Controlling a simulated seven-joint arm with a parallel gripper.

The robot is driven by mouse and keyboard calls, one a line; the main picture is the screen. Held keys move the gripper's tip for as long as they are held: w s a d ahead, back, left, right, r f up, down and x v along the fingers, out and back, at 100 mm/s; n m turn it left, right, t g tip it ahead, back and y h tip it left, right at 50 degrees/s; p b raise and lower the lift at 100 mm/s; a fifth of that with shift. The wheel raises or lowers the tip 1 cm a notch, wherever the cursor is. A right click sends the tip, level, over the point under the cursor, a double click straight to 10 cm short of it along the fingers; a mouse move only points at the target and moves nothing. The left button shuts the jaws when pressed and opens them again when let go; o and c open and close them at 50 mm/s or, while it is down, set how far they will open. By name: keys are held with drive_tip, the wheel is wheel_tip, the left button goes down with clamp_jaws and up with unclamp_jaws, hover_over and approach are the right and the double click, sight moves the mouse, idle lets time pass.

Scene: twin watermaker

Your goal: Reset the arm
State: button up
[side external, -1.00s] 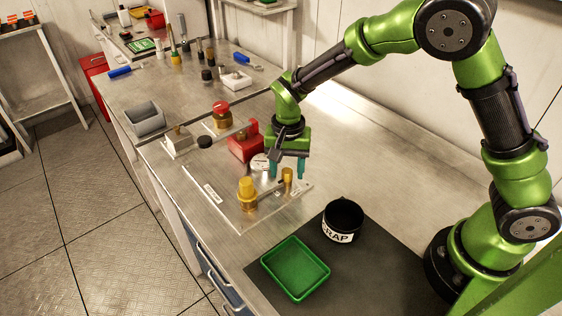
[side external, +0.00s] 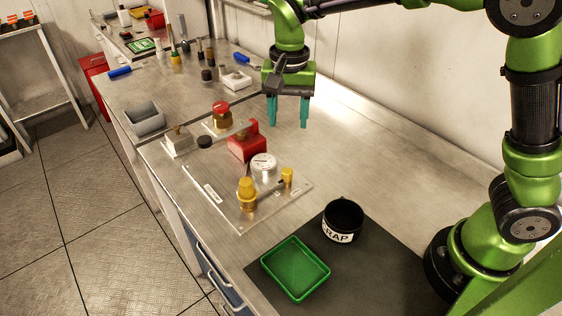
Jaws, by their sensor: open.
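My gripper (side external: 288,112) has teal fingers that point down. They are spread apart with nothing between them. It hangs above the metal bench (side external: 370,170), behind and to the right of the red block (side external: 246,142). My green arm reaches in from the right, and its upper part runs out of the top of the picture.
A plate (side external: 215,194) carries yellow-capped fittings (side external: 247,192) and a round gauge (side external: 264,165). A black scrap bin (side external: 341,222) and a green tray (side external: 295,268) stand on a dark mat (side external: 385,270). A grey bin (side external: 145,118) is at the left. The bench's right side is clear.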

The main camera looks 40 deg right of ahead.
wheel_tip(320, 180, up, 2)
drive_tip(key=shift+r, duration=0.1)
idle(0.4)
drive_tip(key=s+d+r+n+t+y, duration=0.1)
drive_tip(key=s+d+r+n+t, duration=0.1)
drive_tip(key=s, duration=0.6)
drive_tip(key=s+d+r+n+t+y, duration=0.1)
drive_tip(key=s+d+r+n+t, duration=0.1)
drive_tip(key=s+d+t, duration=0.3)
drive_tip(key=s+d+n, duration=0.1)
drive_tip(key=s, duration=0.3)
drive_tip(key=shift+s+d, duration=0.2)
drive_tip(key=shift+d, duration=0.2)
